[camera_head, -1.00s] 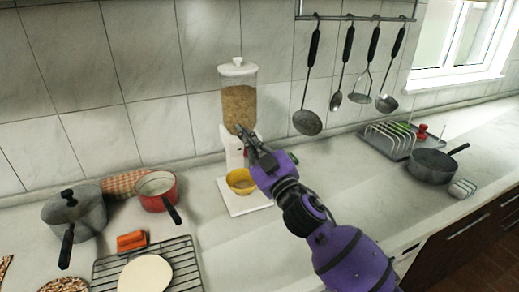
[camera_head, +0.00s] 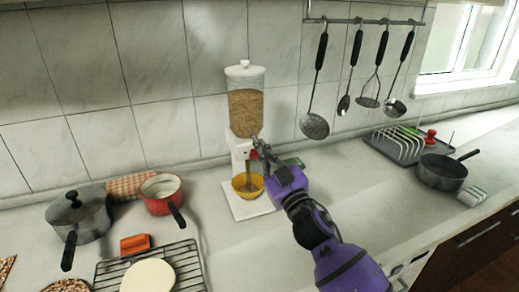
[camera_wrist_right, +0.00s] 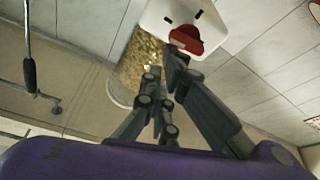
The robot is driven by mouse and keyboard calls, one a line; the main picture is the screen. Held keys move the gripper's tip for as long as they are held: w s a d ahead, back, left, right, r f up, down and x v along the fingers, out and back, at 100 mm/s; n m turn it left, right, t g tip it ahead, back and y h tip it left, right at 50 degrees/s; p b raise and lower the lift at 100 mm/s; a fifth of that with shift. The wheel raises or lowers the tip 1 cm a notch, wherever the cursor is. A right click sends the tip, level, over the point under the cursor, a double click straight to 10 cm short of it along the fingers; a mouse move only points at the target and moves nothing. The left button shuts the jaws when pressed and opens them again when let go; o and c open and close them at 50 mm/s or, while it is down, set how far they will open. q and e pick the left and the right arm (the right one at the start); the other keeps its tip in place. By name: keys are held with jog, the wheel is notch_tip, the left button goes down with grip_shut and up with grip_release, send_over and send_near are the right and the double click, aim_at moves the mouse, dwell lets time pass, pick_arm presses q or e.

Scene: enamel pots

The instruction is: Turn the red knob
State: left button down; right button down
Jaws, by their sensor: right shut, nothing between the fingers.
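The red knob (camera_head: 253,155) is on the front of a white cereal dispenser (camera_head: 240,148) with a clear, grain-filled container (camera_head: 246,112). In the right wrist view the red knob (camera_wrist_right: 187,40) shows on the white face. My right gripper (camera_head: 259,147) is at the knob, partly covering it in the head view. Its fingers (camera_wrist_right: 166,72) are shut with nothing between them; one fingertip overlaps the knob's edge, and I cannot tell whether it touches. A yellow bowl (camera_head: 244,189) stands under the spout, with a brownish patch in and above it. My left gripper is not in view.
A red saucepan (camera_head: 157,206), a grey lidded pot (camera_head: 91,226) and a wire rack (camera_head: 190,259) are on the left. Utensils (camera_head: 314,126) hang behind. A dish rack (camera_head: 397,144) and dark pan (camera_head: 441,172) stand right. Counter right of my gripper is mostly clear.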

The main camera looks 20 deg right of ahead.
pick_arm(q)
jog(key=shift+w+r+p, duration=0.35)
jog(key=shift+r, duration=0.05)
pick_arm(e)
jog(key=m+h, duration=0.1)
jog(key=m, duration=0.2)
jog(key=d+f+m+h, duration=0.1)
jog(key=m, duration=0.1)
jog(key=shift+d+h, duration=0.1)
jog(key=shift+h, duration=0.2)
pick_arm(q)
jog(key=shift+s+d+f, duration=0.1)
pick_arm(e)
jog(key=shift+r, duration=0.1)
